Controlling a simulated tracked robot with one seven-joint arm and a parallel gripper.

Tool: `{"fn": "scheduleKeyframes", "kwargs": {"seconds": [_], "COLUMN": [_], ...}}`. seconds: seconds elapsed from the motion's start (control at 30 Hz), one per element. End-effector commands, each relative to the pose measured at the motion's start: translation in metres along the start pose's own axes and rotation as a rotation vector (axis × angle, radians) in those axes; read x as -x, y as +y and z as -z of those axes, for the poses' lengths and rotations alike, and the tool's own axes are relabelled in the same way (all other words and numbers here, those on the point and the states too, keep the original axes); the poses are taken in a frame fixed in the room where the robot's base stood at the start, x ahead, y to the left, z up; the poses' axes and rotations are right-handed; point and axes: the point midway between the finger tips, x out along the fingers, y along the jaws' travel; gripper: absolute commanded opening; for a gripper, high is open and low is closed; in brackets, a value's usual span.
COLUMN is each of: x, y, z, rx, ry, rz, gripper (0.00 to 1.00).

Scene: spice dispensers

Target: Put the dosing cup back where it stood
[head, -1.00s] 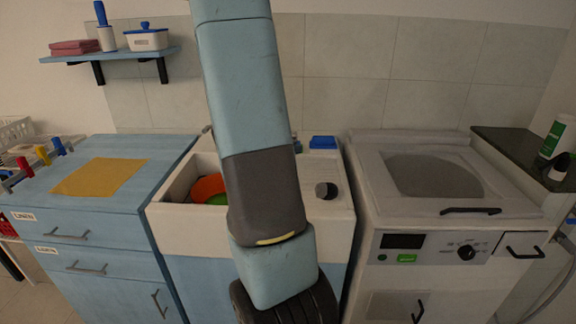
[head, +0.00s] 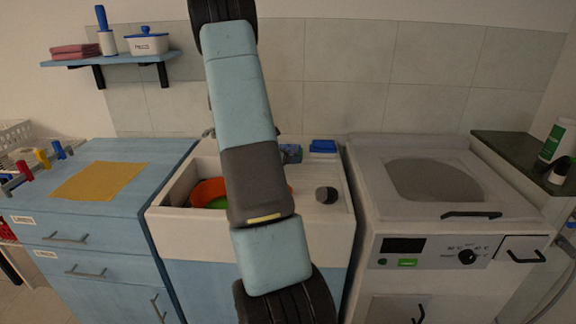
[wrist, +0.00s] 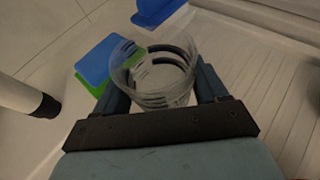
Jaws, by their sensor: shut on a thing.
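The dosing cup (wrist: 152,88) is a clear, see-through cup with dark marks on its wall. In the wrist view it sits between the two fingers of my gripper (wrist: 163,92), which is shut on it. The sink's ribbed ledge (wrist: 262,75) shows below and to the right of the cup. I cannot tell whether the cup touches the surface. In the head view my own arm hides the cup and most or all of my gripper.
A blue-and-green sponge-like block (wrist: 100,62) lies just left of the cup. A blue object (wrist: 155,10) is beyond it. A pale tube with a dark tip (wrist: 30,98) is at the left. The sink holds an orange bowl (head: 207,191). A dark round-ended item (head: 326,195) is on the right ledge.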

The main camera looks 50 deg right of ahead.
Motion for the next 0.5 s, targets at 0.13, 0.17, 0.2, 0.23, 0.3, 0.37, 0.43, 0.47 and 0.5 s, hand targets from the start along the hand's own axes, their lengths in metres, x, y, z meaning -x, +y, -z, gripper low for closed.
{"fn": "scheduleKeyframes", "kwargs": {"seconds": [0.13,0.17,0.2,0.23,0.3,0.37,0.43,0.47,0.5], "x": [-0.008,-0.009,-0.011,-0.013,-0.015,-0.016,-0.016,-0.016,-0.016], "y": [0.003,0.003,0.003,0.004,0.004,0.004,0.004,0.004,0.004], "z": [0.008,0.013,0.018,0.022,0.029,0.032,0.032,0.032,0.032], "rx": [0.001,0.002,0.003,0.003,0.002,0.001,-0.001,-0.001,-0.001], "ry": [0.001,0.001,0.001,0.001,0.001,0.001,0.000,0.000,0.000], "rz": [0.001,0.002,0.001,0.000,0.000,-0.001,-0.001,-0.002,-0.002], "gripper": [0.36,0.36,0.36,0.36,0.36,0.36,0.36,0.36,0.36]}}
